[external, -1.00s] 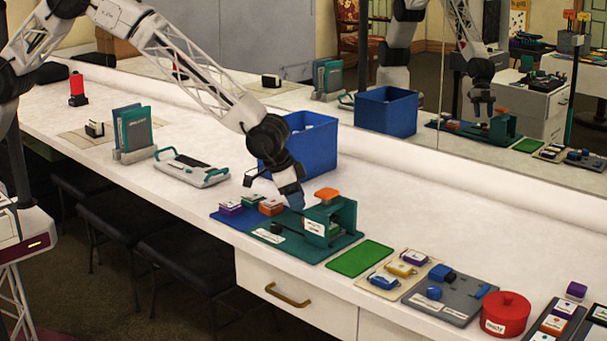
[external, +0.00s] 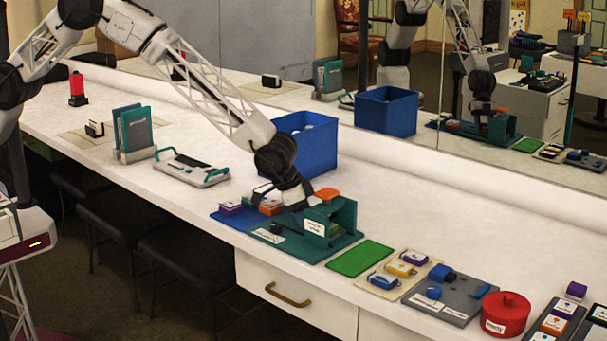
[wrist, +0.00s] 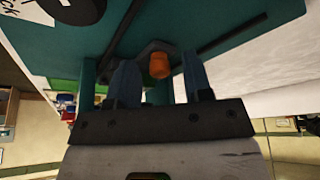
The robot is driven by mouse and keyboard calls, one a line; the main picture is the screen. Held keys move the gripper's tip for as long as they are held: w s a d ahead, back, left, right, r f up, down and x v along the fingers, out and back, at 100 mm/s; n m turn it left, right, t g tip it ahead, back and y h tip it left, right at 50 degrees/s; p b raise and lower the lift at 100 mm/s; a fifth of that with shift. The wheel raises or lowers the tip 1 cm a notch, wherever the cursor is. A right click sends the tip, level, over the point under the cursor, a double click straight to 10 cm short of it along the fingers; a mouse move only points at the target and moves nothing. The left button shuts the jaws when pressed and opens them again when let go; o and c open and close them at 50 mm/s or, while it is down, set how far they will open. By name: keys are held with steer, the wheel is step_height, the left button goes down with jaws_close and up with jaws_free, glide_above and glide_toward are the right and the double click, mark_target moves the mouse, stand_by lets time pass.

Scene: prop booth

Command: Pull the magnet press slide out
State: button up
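The teal magnet press (external: 342,214) stands on a teal base (external: 320,246) near the counter's front edge. It has a white label on its front and an orange piece (external: 327,194) on top. My gripper (external: 302,206) is low at the press's left side. In the wrist view my gripper's two blue-grey fingers (wrist: 160,82) are apart. A small orange knob (wrist: 159,65) on a dark slide part shows between them, with a gap on each side. My gripper hides part of the press's left side in the external view.
Colored blocks (external: 271,207) sit on a blue mat left of the press. A green mat (external: 360,258) lies to its right, then small magnets, a grey tray (external: 451,296) and a red pot (external: 506,315). A blue bin (external: 306,146) stands behind my arm.

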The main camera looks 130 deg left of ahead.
mark_target(291, 221)
jaws_close()
steer(key=shift+s, duration=2.35)
steer(key=shift+o, duration=0.3)
jaws_free()
steer(key=v, duration=0.7)
steer(key=shift+r, duration=0.3)
